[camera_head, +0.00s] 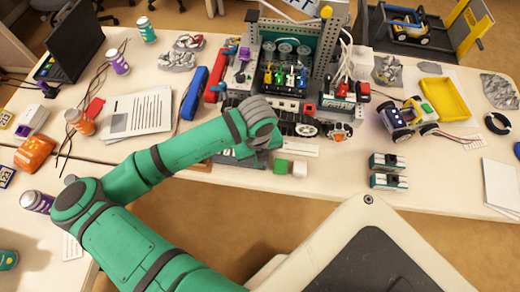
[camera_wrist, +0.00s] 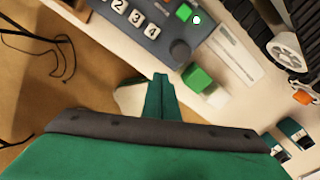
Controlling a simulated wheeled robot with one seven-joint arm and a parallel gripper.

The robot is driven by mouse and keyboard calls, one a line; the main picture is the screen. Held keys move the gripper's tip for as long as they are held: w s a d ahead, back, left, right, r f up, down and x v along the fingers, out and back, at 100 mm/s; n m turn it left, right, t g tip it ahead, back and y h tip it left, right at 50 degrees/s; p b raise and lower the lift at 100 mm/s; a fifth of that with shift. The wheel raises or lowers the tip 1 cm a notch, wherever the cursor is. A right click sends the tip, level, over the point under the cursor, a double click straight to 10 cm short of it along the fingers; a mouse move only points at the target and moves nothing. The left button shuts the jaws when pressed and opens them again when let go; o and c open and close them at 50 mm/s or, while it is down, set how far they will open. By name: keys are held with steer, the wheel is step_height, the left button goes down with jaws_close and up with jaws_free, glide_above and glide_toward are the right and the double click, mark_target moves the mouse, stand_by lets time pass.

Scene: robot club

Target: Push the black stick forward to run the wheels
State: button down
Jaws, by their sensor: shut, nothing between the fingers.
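A grey control box (camera_wrist: 150,22) with numbered keys, a green button and a white button lies on the table in the wrist view. A dark round knob (camera_wrist: 180,51) at its near corner looks like the black stick's top seen from above. In the head view the box (camera_head: 228,160) is mostly hidden under my arm, and I cannot make out the stick. My gripper (camera_wrist: 160,77) is shut and empty, its tips a little below the knob in the wrist picture; I cannot tell the gap. A large robot (camera_head: 290,104) with dark wheels or tracks stands behind the box.
A green block (camera_head: 280,166) and a white block (camera_head: 299,169) sit right of the box, near the table's front edge. Two small teal-and-black devices (camera_head: 388,170) lie further right. A small wheeled car (camera_head: 408,118) and a yellow tray (camera_head: 445,98) stand at right.

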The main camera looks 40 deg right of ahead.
steer(key=shift+r, duration=2.05)
